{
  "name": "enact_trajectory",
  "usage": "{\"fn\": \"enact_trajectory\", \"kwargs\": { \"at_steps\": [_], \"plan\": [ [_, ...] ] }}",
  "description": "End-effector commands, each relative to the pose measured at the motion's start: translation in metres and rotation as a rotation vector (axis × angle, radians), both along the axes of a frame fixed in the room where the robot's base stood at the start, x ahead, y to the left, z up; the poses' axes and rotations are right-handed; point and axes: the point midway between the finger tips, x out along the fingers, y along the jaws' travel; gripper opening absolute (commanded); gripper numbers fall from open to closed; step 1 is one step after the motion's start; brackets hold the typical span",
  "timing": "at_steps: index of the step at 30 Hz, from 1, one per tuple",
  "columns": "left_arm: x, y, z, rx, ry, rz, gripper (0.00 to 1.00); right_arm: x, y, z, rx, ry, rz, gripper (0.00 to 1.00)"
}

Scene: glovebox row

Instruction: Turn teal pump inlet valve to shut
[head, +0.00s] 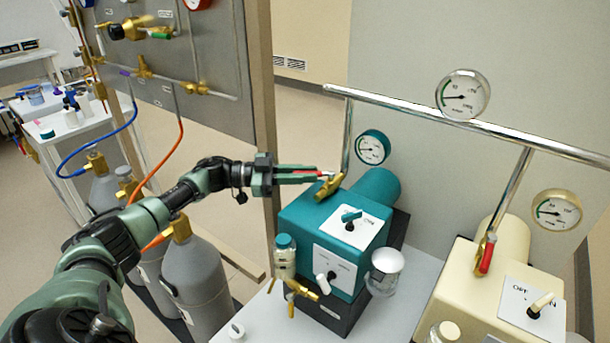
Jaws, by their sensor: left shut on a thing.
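The teal pump (312,220) stands on a dark base on the bench. Its brass inlet valve (329,188) sits at the back of the pump top, at the foot of a chrome pipe. My left gripper (318,175) reaches in from the left and is shut on the valve's red lever. Only a little red shows between and beside the fingers; the rest of the lever is hidden. The lever seems to point left, out from the pipe. The pump's round gauge (372,148) is behind the valve. My right gripper is not in view.
A cream pump (500,285) with its own red-levered valve (487,255) stands to the right. A chrome rail (415,108) with a white gauge (463,94) runs above. Grey gas cylinders (200,275) stand below my left arm, beside a wooden post (258,110).

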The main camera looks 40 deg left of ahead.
Motion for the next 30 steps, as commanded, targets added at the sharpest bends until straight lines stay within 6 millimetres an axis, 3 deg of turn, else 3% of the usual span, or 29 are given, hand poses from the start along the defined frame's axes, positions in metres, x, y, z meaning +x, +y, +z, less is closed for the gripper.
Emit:
{"fn": "enact_trajectory", "kwargs": {
  "at_steps": [1,3,14,24,30],
  "plan": [
    [0.0,0.0,0.0,-0.001,-0.001,0.001,0.22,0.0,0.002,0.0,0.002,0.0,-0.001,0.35],
    [0.0,0.0,0.0,-0.001,-0.001,0.001,0.35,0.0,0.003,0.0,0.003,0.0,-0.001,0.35],
    [-0.002,0.004,-0.001,0.0,0.0,0.002,0.35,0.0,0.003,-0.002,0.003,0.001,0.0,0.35],
    [-0.034,0.047,-0.003,0.001,0.001,0.002,0.35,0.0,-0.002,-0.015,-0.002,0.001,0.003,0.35],
    [-0.044,0.061,-0.001,0.0,0.0,0.001,0.35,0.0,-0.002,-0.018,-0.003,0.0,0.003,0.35]
  ]
}}
